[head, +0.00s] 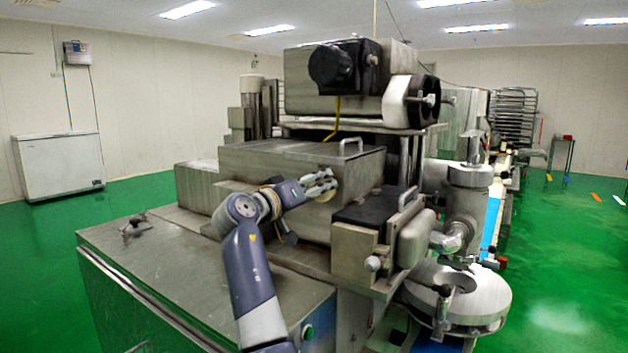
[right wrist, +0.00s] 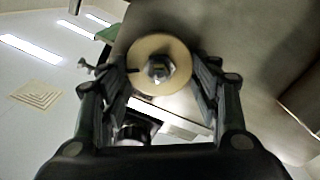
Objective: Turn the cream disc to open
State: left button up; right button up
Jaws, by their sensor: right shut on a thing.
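The cream disc (right wrist: 142,58) is round with a metal nut at its centre and a short dark mark on its left side. It sits against the metal face of the machine. My right gripper (right wrist: 161,72) has one finger at each side of the disc and is shut on it. In the head view the same gripper (head: 322,184) is at the front of the box-shaped metal housing (head: 300,157). Only a sliver of the disc shows there, behind the fingers. My left gripper is not in view.
A metal bench top (head: 165,245) lies at the left, with a small fitting (head: 133,227) on it. A black-topped block (head: 362,215) and a round metal plate (head: 480,297) stand at the right. Green floor is open at both sides.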

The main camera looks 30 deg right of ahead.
jog(key=n+p, duration=0.3)
jog(key=n, duration=0.2)
jog(key=shift+w+r+n+p, duration=0.1)
jog(key=shift+r+n+p, duration=0.05)
jog(key=shift+n+p, duration=0.2)
jog(key=shift+f+n+p, duration=0.15)
jog(key=shift+n+p, duration=1)
jog(key=shift+n, duration=0.3)
jog(key=shift+f+n+p, duration=0.1)
jog(key=shift+n+p, duration=1.05)
jog(key=shift+n, duration=0.25)
jog(key=o, duration=0.9)
jog(key=shift+c, duration=0.2)
jog(key=shift+o, duration=0.9)
jog(key=shift+w+d+f, duration=0.1)
jog(key=shift+d+f, duration=0.05)
jog(key=shift+f, duration=0.05)
jog(key=v, duration=1.2)
